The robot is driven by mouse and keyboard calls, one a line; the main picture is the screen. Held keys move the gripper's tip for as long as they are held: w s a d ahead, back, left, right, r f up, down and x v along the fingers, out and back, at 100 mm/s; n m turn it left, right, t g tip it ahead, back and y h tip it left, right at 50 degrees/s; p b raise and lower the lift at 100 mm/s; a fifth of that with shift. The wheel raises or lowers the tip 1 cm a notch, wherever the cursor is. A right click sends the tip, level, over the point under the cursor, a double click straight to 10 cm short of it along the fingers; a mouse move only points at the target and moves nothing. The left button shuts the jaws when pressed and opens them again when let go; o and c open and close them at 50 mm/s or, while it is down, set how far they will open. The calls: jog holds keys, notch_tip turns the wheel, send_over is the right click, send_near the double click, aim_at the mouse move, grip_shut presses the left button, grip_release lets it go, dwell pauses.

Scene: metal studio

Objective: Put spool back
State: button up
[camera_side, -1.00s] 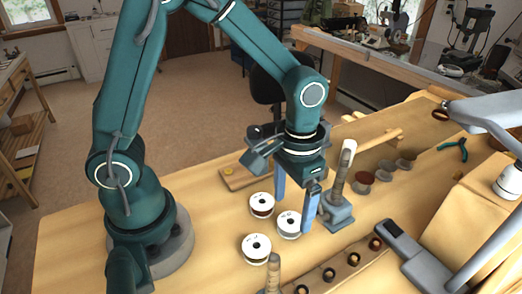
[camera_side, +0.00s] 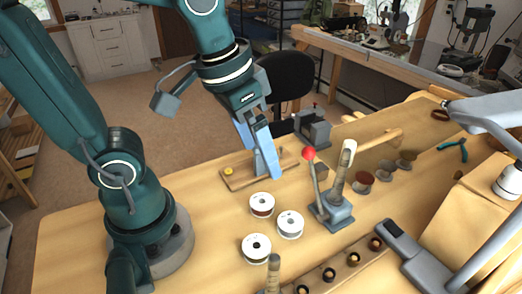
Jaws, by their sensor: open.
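Three white-flanged spools stand on the wooden bench: one with dark red winding (camera_side: 262,205), one with a grey one (camera_side: 290,224) and one with a dark one (camera_side: 256,248). My gripper (camera_side: 265,165) is open, its blue fingers pointing down over a wooden board (camera_side: 240,180), behind the spools and apart from them. The fingers overlap in this view, so the gap between them is largely hidden. I see no spool in them. The board carries a yellow disc (camera_side: 229,171) at its left.
A grey lever tool with a red knob (camera_side: 309,154) stands right of the spools. A grey machine (camera_side: 313,127) is behind it. A holed wooden strip (camera_side: 330,275) lies at the front. The bench left of the spools is clear.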

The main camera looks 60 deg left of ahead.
jog(key=shift+s+a+f+t, duration=0.1)
jog(key=shift+s+a+t, duration=0.3)
jog(key=shift+s+t, duration=0.25)
jog(key=shift+s+a+f+t, duration=0.1)
jog(key=shift+s+a+t, duration=0.35)
jog(key=shift+s, duration=0.4)
